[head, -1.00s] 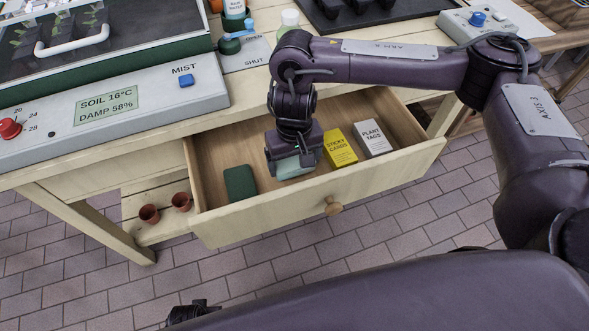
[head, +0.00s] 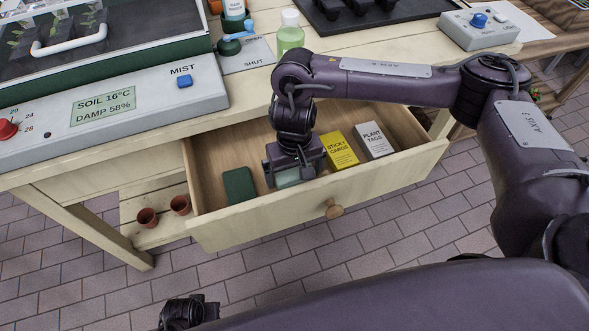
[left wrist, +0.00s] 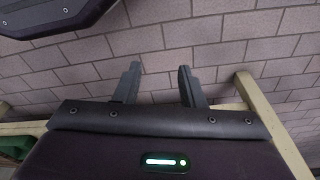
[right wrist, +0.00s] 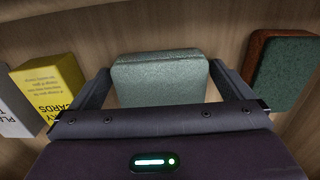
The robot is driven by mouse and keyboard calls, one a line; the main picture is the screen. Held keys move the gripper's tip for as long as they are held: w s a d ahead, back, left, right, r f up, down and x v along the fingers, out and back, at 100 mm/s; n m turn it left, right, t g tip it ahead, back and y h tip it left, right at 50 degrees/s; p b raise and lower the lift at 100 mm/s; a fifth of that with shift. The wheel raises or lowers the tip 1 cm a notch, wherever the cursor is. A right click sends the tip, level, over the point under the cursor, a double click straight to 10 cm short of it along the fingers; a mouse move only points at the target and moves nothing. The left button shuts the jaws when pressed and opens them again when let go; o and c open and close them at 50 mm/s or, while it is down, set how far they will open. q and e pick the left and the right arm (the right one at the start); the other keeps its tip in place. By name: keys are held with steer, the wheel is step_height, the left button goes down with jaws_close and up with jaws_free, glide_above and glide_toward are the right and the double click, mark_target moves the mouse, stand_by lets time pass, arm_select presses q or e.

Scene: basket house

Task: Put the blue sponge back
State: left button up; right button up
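The blue sponge, a pale blue-grey block (right wrist: 160,80), is between the fingers of my right gripper (right wrist: 160,72), which meet its two sides. In the head view the sponge (head: 288,179) shows under my right gripper (head: 291,172), inside the open drawer (head: 260,228). The gripper hides part of it, and I cannot tell whether it touches the drawer floor. My left gripper (left wrist: 159,68) has its fingers apart, with nothing between them, over the brick floor. It also shows low in the head view (head: 190,312).
In the drawer, a dark green sponge (head: 239,185) lies to the left; a yellow sticky cards box (head: 339,151) and a white plant tags box (head: 374,140) stand to the right. Bare drawer floor shows between them. A green bottle (head: 290,36) stands on the bench above.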

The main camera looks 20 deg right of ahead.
mark_target(294, 173)
steer(key=shift+r, duration=0.55)
step_height(294, 173, up, 5)
steer(key=p, duration=0.2)
steer(key=shift+w+f+p, duration=0.1)
steer(key=shift+f+p, duration=0.05)
steer(key=shift+p, duration=0.15)
arm_select(q)
steer(key=s+a+f+p, duration=0.2)
steer(key=s+f, duration=0.5)
steer(key=shift+s+a, duration=0.2)
steer(key=shift+a, duration=0.15)
arm_select(e)
step_height(294, 173, up, 6)
steer(key=shift+r, duration=0.25)
